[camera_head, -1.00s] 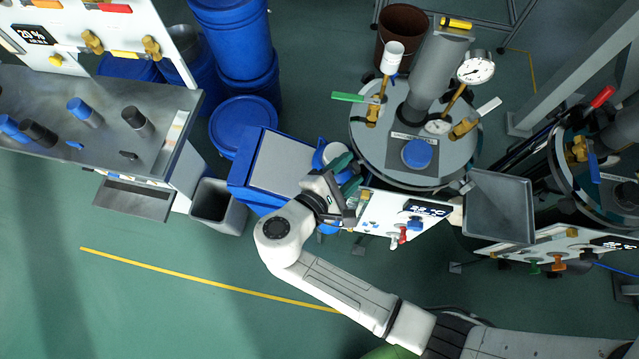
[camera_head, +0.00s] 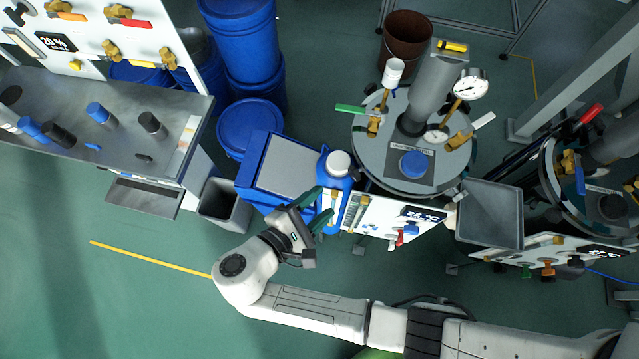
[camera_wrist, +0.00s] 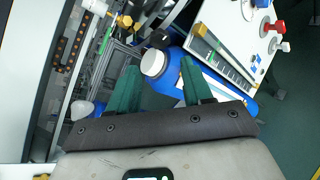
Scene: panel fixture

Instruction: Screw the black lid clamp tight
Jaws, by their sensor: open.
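A black round cap (camera_head: 611,207), which looks like the black lid clamp, sits on the lid of the right vessel (camera_head: 575,207), partly in shadow. I cannot tell whether it is tight. A similar blue cap (camera_head: 413,164) sits on the left vessel's lid (camera_head: 370,150). My gripper (camera_head: 318,207) is open and empty, near the blue bottle and left of the front panel, far from the black cap. In the wrist view its green fingers (camera_wrist: 158,68) are spread, with the bottle's white cap (camera_wrist: 153,63) seen between them; I cannot make out the black cap there.
A blue bottle (camera_head: 334,185) stands beside a blue box (camera_head: 285,163). A panel (camera_head: 385,219) with valves fronts the left vessel. A grey tray (camera_head: 490,213) lies between the vessels. Open floor lies at lower left.

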